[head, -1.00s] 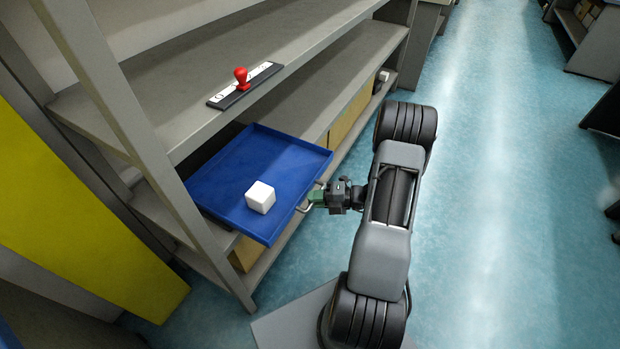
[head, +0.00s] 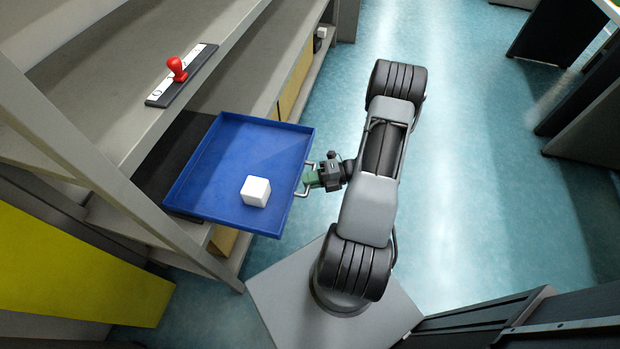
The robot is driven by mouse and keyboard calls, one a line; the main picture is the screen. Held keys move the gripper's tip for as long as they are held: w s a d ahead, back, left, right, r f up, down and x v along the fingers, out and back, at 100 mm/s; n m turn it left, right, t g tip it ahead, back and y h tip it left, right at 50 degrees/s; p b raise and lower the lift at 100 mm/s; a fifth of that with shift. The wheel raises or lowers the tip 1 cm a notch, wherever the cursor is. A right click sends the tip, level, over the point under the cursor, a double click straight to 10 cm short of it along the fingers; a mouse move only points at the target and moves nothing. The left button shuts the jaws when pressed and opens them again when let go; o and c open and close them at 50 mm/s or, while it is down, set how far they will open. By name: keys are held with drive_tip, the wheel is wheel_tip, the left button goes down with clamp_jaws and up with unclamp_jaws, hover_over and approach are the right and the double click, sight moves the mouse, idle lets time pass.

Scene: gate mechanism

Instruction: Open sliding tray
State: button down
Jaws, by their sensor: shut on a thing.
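The blue sliding tray (head: 215,165) sticks out well past the front of the grey shelf, with a dark surface showing behind it. A white cube (head: 256,191) sits in the tray near its front edge. A metal handle (head: 303,191) is on the tray's front wall, on the right in the picture. My gripper (head: 312,178) is at this handle and shut on it, with its green fingertips around the bar. The exact contact is small and partly hidden by the fingers.
A black plate with a red knob (head: 177,70) lies on the shelf (head: 110,75) above the tray. A yellow panel (head: 70,270) stands at the lower left. Dark furniture (head: 590,125) is at the right. The blue floor (head: 470,150) between is clear.

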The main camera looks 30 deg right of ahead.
drive_tip(key=c, duration=1.4)
unclamp_jaws()
drive_tip(key=p+v, duration=0.1)
drive_tip(key=v, duration=1.2)
drive_tip(key=shift+s+d+r, duration=0.15)
drive_tip(key=shift+d, duration=0.2)
